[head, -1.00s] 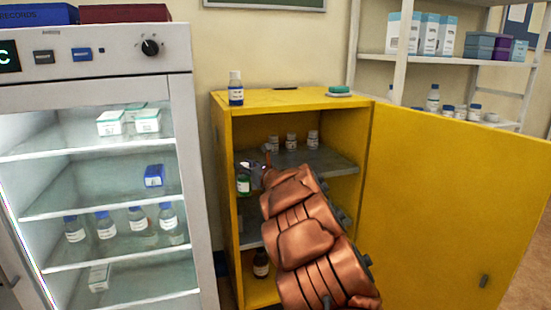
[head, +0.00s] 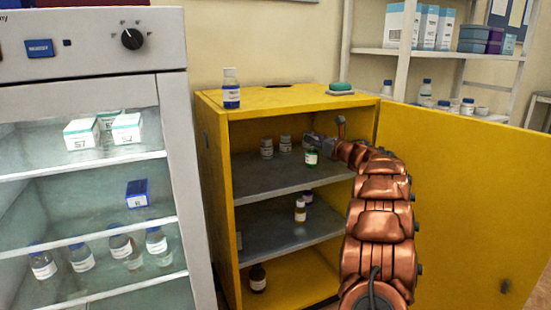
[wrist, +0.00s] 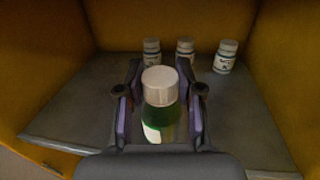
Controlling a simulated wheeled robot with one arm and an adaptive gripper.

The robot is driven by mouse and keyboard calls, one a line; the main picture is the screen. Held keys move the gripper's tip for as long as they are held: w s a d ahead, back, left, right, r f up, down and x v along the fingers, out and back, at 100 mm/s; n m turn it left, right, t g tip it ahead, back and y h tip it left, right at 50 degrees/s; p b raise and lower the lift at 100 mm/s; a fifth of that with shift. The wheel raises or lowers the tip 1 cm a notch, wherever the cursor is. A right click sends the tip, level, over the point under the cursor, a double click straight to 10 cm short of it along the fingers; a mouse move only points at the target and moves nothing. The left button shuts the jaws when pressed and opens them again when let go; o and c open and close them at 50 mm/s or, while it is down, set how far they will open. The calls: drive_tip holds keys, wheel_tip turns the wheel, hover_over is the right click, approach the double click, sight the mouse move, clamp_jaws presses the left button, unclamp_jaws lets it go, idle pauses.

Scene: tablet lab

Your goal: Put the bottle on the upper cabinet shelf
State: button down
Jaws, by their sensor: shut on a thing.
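A small green bottle with a white cap and white label (wrist: 160,112) is between the fingers of my gripper (wrist: 160,118) in the wrist view. My gripper is shut on it, and the bottle is upright. In the head view the bottle (head: 311,157) is inside the yellow cabinet (head: 217,190), over the upper shelf (head: 262,180). I cannot tell whether its base touches the shelf. The gripper (head: 318,145) reaches in from the right.
Several white-capped bottles stand at the back of the upper shelf, including one at left (head: 267,148). The lower shelf (head: 285,232) holds bottles too. The open yellow door (head: 470,190) is at right. The upper shelf's front left is clear.

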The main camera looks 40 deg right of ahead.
drive_tip(key=w+a+f+b, duration=0.2)
drive_tip(key=w+a+f, duration=0.2)
drive_tip(key=w+a, duration=0.6)
drive_tip(key=shift+f+b, duration=0.35)
drive_tip(key=shift+f, duration=0.15)
drive_tip(key=c, duration=0.7)
unclamp_jaws()
drive_tip(key=shift+c, duration=0.2)
drive_tip(key=s+a, duration=0.2)
drive_tip(key=s, duration=1)
